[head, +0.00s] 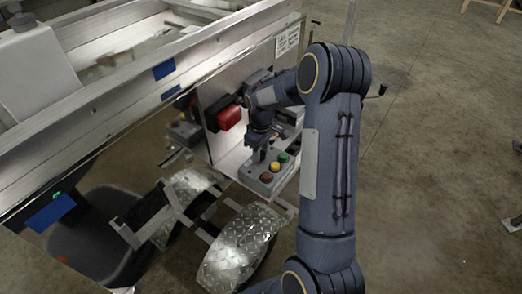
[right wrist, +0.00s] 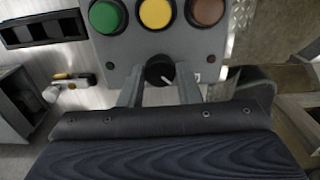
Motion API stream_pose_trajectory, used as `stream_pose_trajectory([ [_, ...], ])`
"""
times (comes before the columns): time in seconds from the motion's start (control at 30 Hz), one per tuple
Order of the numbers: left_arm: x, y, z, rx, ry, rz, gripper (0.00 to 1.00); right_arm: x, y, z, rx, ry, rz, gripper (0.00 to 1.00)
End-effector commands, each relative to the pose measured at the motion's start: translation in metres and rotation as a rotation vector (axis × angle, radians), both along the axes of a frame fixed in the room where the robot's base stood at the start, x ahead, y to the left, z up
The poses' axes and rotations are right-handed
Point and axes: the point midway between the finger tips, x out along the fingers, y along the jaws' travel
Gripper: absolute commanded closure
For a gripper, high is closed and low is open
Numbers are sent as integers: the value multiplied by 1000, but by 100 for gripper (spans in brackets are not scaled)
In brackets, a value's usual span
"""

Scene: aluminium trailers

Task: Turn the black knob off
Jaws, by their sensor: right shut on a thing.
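The black knob (right wrist: 160,70) shows in the right wrist view on a grey control box (right wrist: 205,48), with a white mark on its face. Green, yellow and brown buttons (right wrist: 155,13) sit in a row above it in that view. My right gripper (right wrist: 159,76) is shut on the knob, one finger on each side. My left gripper is not in view.
The box stands on a trailer ledge, beside a red lamp (head: 229,117) and an upright metal panel. Diamond-plate fenders (head: 238,245) lie in front. The trailer's aluminium rails (head: 120,85) run along the left. The concrete floor (head: 440,130) at right is mostly clear.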

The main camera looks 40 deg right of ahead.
Motion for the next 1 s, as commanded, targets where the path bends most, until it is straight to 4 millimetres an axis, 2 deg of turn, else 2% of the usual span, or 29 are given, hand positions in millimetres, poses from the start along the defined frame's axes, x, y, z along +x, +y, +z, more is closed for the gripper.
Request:
stream_pose_trajectory([
  [0.23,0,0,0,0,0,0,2,0,0,1,-2,-2,2,92],
  [0.27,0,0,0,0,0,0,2,0,0,1,-2,-2,2,67],
  [0.4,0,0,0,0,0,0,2,0,0,0,-1,0,1,49],
  [0.73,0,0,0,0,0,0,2,0,0,3,-1,-1,0,48],
  [0.87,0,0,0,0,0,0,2,1,0,19,-2,-5,0,48],
  [1.0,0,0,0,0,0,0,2,1,-1,44,-2,-6,0,48],
])
